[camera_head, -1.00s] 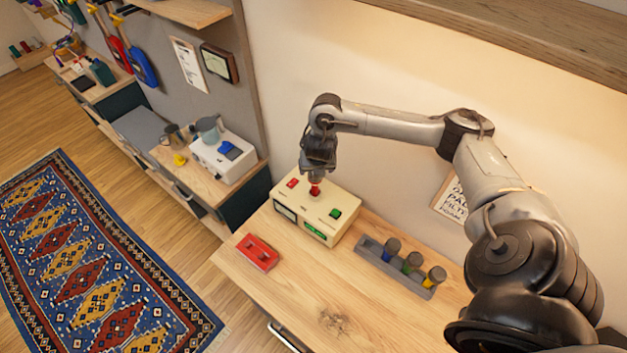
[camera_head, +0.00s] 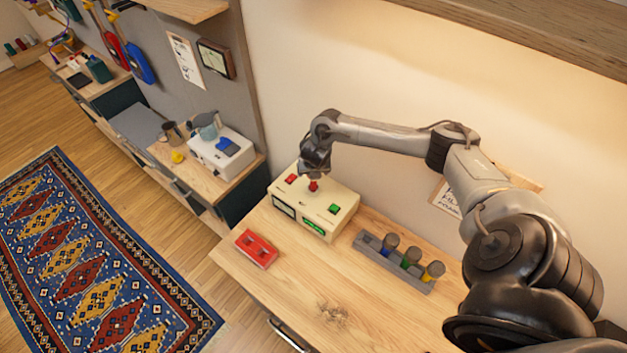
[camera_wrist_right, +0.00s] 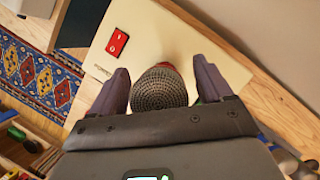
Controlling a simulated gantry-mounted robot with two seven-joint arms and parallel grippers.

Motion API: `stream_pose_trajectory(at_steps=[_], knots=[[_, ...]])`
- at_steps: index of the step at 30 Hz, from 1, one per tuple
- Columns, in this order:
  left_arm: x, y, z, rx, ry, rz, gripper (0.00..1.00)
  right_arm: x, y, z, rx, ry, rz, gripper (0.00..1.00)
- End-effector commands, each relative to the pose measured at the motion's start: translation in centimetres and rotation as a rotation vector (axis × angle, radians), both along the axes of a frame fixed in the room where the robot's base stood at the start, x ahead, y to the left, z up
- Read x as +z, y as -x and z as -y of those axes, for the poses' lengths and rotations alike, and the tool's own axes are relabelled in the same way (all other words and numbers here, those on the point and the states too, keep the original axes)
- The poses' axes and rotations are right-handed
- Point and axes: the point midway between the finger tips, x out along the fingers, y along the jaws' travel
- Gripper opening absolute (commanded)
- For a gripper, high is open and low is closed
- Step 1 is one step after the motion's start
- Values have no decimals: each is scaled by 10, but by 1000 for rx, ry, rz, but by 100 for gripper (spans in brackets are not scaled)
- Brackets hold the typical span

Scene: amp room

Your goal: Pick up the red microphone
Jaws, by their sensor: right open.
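The red microphone (camera_head: 313,186) stands upright on top of a cream box (camera_head: 340,199). In the head view only its red body shows below my right gripper (camera_head: 314,175). In the right wrist view its dark mesh head (camera_wrist_right: 159,90) sits between the two open fingers of the gripper (camera_wrist_right: 160,88), with some red showing just behind it. The gripper points down around the head, and its fingers are not closed on it. My left gripper is not in view.
The cream box has a red switch (camera_wrist_right: 117,41) and a green button (camera_head: 334,209). A grey rack (camera_head: 366,243) with blue, green and yellow microphones stands to its right. The front of the wooden bench (camera_head: 300,290) is clear.

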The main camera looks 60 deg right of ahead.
Motion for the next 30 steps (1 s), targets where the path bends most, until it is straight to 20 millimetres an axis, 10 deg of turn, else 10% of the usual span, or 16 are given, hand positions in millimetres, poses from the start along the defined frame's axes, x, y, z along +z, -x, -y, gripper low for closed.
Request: stream_pose_trajectory(at_steps=[4,18,30], knots=[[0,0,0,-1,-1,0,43,0,0,0,0,0,0,79],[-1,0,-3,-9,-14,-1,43,1,0,0,-1,0,2,7],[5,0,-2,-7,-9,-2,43,7,0,0,-1,0,2,6]])
